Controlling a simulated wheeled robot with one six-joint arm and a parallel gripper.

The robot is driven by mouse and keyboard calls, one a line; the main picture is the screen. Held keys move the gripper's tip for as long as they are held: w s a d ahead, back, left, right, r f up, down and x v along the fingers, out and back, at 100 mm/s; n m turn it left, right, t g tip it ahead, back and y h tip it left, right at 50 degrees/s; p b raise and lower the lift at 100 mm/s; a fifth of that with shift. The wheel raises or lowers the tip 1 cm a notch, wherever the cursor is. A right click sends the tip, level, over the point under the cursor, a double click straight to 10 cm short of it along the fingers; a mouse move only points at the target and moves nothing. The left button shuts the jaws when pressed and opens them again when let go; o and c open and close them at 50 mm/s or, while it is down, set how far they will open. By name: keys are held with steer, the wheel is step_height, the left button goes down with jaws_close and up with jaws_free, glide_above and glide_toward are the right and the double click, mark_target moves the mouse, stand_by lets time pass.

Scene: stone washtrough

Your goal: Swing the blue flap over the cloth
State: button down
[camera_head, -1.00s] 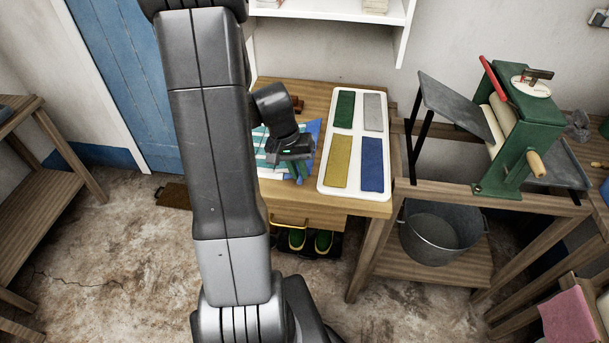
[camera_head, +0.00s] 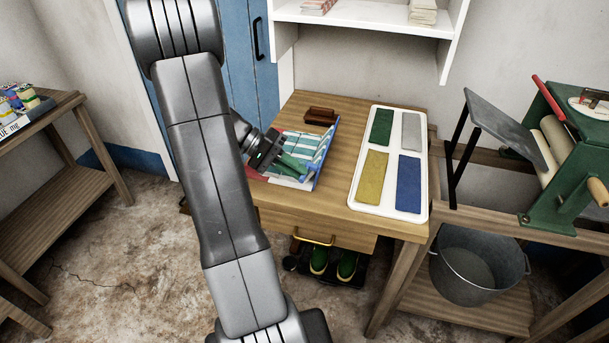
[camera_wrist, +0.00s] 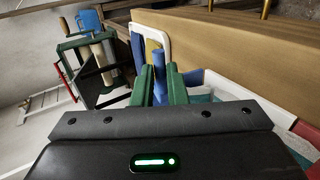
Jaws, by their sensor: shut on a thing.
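The cloth (camera_head: 298,142) has teal and white stripes and lies on the wooden table, left of the white tray. The blue flap (camera_head: 322,168) shows as a narrow blue band along the cloth's right side; how far it is folded I cannot tell. My gripper (camera_head: 298,166) reaches in from the left, low over the cloth's front part, its green fingers pointing right. In the wrist view a blue strip (camera_wrist: 159,72) of the flap sits between the green fingers, which are shut on it. The fingers and wrist hide part of the cloth.
The white tray (camera_head: 427,180) holds green, grey, yellow and blue pieces right of the cloth. A brown block (camera_head: 320,116) lies behind the cloth. A green roller press (camera_head: 560,150) and a metal bucket (camera_head: 478,268) stand right. A white shelf (camera_head: 370,19) hangs above.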

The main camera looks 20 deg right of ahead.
steer(key=a+f, duration=0.1)
steer(key=w+a+f+b, duration=0.1)
steer(key=a+f+b, duration=0.1)
steer(key=shift+w+a, duration=0.1)
steer(key=shift+w, duration=0.2)
steer(key=shift+w+a+f+b, duration=0.25)
steer(key=shift+a+f+b, duration=0.2)
steer(key=shift+f, duration=0.55)
steer(key=shift+f+b, duration=0.1)
steer(key=shift+b, duration=0.2)
steer(key=c, duration=1.9)
jaws_free()
steer(key=o, duration=0.4)
steer(key=shift+w+a, duration=0.2)
steer(key=shift+w, duration=0.05)
steer(key=shift+o, duration=0.2)
steer(key=shift+r, duration=0.2)
